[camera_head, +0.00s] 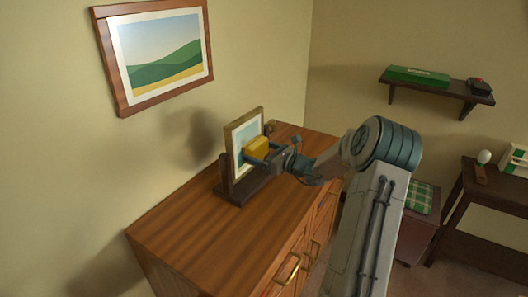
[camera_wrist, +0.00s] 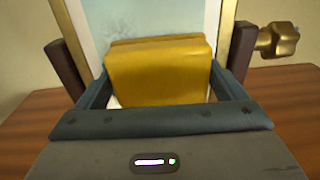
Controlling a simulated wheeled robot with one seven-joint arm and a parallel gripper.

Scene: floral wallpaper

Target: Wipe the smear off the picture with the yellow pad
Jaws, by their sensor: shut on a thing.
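The yellow pad (camera_head: 257,146) is held between the fingers of my gripper (camera_head: 262,154), in front of the small framed picture (camera_head: 236,137). In the wrist view the pad (camera_wrist: 158,72) fills the space between the two fingers of my gripper (camera_wrist: 160,92). The picture (camera_wrist: 140,18) is right behind the pad; I cannot tell whether they touch. The picture stands upright in a dark wooden holder (camera_head: 233,190) on the dresser.
The wooden dresser top (camera_head: 190,233) is clear at the near left. A brass knob (camera_wrist: 280,40) sits at the picture's right side. A larger landscape picture (camera_head: 160,55) hangs on the left wall. A shelf (camera_head: 437,88) with a green box is at the back right.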

